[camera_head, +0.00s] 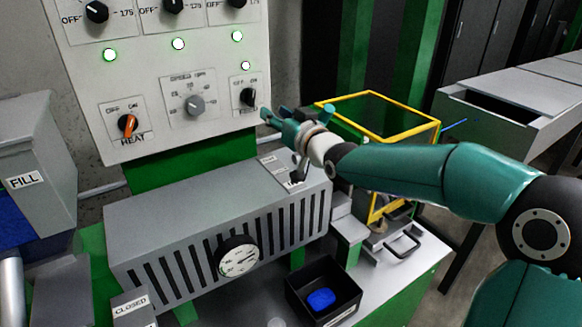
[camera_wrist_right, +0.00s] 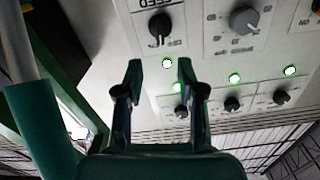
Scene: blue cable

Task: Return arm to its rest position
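My right arm (camera_head: 430,172) reaches in from the right side of the head view, in front of the machine. Its right gripper (camera_head: 272,116) is by the lower right corner of the white control panel (camera_head: 155,65), near a black knob (camera_head: 249,97). In the right wrist view, the two fingers of the right gripper (camera_wrist_right: 158,68) stand apart with nothing between them. The panel's knobs and lit green lamps lie beyond the fingertips; contact with the panel is not visible. My left gripper is not in view.
A grey slotted housing (camera_head: 220,235) with a round gauge (camera_head: 239,256) lies below the panel. A yellow-framed box (camera_head: 412,130) stands behind my forearm. A black bin (camera_head: 301,282) holds a blue piece (camera_head: 321,299). A grey FILL box (camera_head: 40,160) is at left.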

